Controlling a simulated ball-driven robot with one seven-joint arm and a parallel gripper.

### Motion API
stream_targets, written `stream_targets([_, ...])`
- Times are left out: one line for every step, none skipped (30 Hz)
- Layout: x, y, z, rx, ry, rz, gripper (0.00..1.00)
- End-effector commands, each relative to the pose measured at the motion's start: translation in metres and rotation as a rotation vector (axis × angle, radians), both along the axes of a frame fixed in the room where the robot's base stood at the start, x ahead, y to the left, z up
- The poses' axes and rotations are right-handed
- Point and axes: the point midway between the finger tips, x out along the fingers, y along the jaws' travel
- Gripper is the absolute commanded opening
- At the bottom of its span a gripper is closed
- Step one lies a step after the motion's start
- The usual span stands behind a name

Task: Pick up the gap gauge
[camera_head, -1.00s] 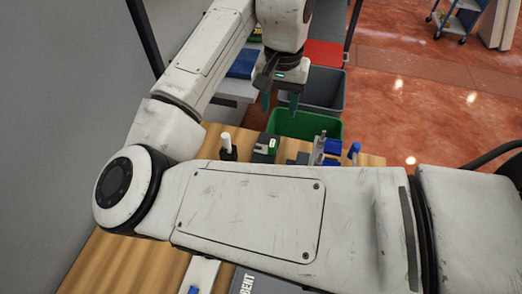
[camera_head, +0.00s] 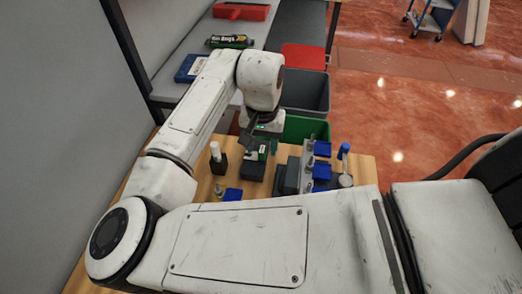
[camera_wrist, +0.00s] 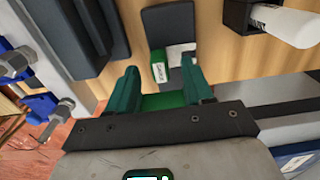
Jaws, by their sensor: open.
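The gap gauge appears to be the small green block with a white label (camera_wrist: 158,72), with a pale metal part beside it, on a dark holder (camera_wrist: 168,28) in the wrist view. In the head view its white label (camera_head: 262,152) shows close by my gripper, on the dark holder (camera_head: 252,171) on the wooden bench. My gripper (camera_wrist: 161,82) is open, its two teal fingers apart and nothing held between them. The green block lies near the gap between the fingertips; I cannot tell whether they touch it.
A white cylinder in a black holder (camera_head: 216,160) stands left of the gauge. To the right are dark blocks (camera_head: 287,176), a metal rack with blue parts (camera_head: 318,166) and a blue-topped tool (camera_head: 344,158). A green bin (camera_head: 305,130) sits behind the bench.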

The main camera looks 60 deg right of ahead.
Motion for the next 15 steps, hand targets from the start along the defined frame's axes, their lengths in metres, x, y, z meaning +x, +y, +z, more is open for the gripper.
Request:
stream_targets([0.0000, -0.0001, -0.0052, 0.000, 0.001, 0.001, 0.51])
stream_targets([0.0001, 0.0000, -0.0079, 0.000, 0.000, 0.000, 0.51])
stream_targets([0.0002, 0.0002, -0.0105, 0.000, -0.001, 0.000, 0.51])
stream_targets([0.0003, 0.0001, -0.0118, 0.000, -0.001, 0.000, 0.51])
stream_targets([0.0003, 0.0000, -0.0127, -0.001, -0.001, 0.000, 0.51])
stream_targets([0.0003, -0.0001, -0.0133, -0.002, -0.002, 0.000, 0.51])
stream_targets([0.0003, -0.0001, -0.0134, -0.002, -0.002, 0.000, 0.51])
stream_targets([0.0004, -0.0002, -0.0134, -0.002, -0.002, 0.000, 0.51])
stream_targets([0.0004, -0.0002, -0.0134, -0.002, -0.002, 0.000, 0.51])
stream_targets([0.0004, -0.0002, -0.0134, -0.002, -0.002, 0.000, 0.51])
stream_targets([0.0004, -0.0002, -0.0133, -0.002, -0.002, 0.000, 0.51])
stream_targets([0.0003, -0.0002, -0.0133, -0.002, -0.002, 0.000, 0.48])
stream_targets([0.0003, -0.0001, -0.0132, -0.002, -0.002, 0.000, 0.45])
stream_targets([0.0002, -0.0001, -0.0132, -0.002, -0.002, 0.000, 0.42])
stream_targets([0.0002, -0.0001, -0.0132, -0.002, -0.002, 0.000, 0.39])
